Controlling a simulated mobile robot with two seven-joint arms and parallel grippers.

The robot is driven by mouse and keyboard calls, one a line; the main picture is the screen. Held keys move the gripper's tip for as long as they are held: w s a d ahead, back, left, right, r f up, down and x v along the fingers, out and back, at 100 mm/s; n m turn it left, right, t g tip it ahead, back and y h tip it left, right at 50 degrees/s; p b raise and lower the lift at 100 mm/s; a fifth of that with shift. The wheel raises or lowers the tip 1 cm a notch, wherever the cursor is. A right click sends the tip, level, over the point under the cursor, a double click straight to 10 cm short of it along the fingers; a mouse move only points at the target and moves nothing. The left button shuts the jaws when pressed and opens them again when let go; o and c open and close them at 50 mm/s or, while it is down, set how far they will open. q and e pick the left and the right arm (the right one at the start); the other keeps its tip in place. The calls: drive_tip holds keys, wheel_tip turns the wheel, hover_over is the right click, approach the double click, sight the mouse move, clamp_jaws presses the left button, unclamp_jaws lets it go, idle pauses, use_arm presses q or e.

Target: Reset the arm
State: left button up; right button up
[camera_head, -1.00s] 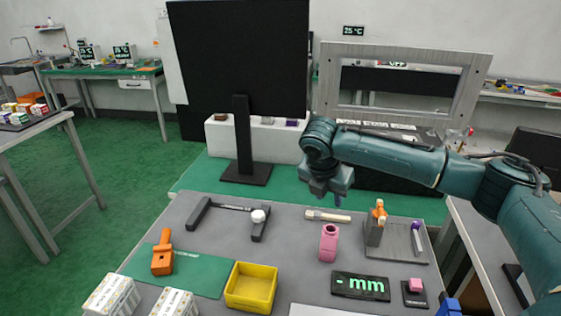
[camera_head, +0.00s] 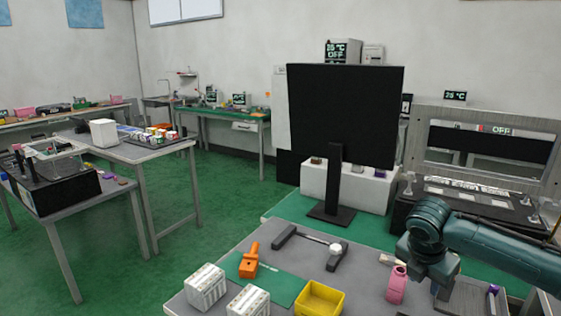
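My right arm comes in from the right edge, dark teal. Its gripper (camera_head: 440,286) hangs pointing down over the right part of the grey work table (camera_head: 222,302). It is just right of a pink bottle (camera_head: 397,286). The finger gap is too small and dark to tell if it is open or shut. Nothing clearly shows in it. The arm hides part of the table's right side. My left gripper is not in view.
On the table are an orange tool (camera_head: 249,262), a yellow bin (camera_head: 319,299), a dark U-shaped fixture with a white knob (camera_head: 336,248), and white boxes (camera_head: 206,287). A black monitor (camera_head: 345,115) stands behind. Green floor is free at left.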

drive_tip(key=s+a+f+m+y, duration=0.2)
drive_tip(key=s+a+f, duration=0.1)
drive_tip(key=a+f, duration=0.2)
drive_tip(key=s+a+f+m+t+y, duration=0.1)
drive_tip(key=a+f, duration=0.4)
drive_tip(key=a, duration=0.5)
drive_tip(key=s+a+f+m+t+y, duration=0.1)
drive_tip(key=s+a+f+m+y, duration=0.2)
drive_tip(key=s+a+f+y, duration=0.1)
drive_tip(key=shift+s+a+f+m+y, duration=0.15)
drive_tip(key=shift+a+f+y, duration=0.3)
drive_tip(key=shift+a, duration=0.5)
drive_tip(key=shift+s+a+f+m+y, duration=0.15)
drive_tip(key=shift+a+f+y, duration=0.1)
drive_tip(key=shift+a+f, duration=0.55)
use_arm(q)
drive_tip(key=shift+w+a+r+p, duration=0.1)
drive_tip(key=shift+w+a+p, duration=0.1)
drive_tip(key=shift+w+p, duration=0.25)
use_arm(e)
drive_tip(key=s+d+f+m+t+h, duration=0.1)
drive_tip(key=s+d+f+m+t, duration=0.1)
drive_tip(key=s+m, duration=0.5)
drive_tip(key=s+d+f+m+t, duration=0.2)
drive_tip(key=s+d+m+t, duration=0.1)
drive_tip(key=s+m, duration=0.5)
drive_tip(key=shift+d+t+h, duration=0.4)
drive_tip(key=shift+d, duration=0.5)
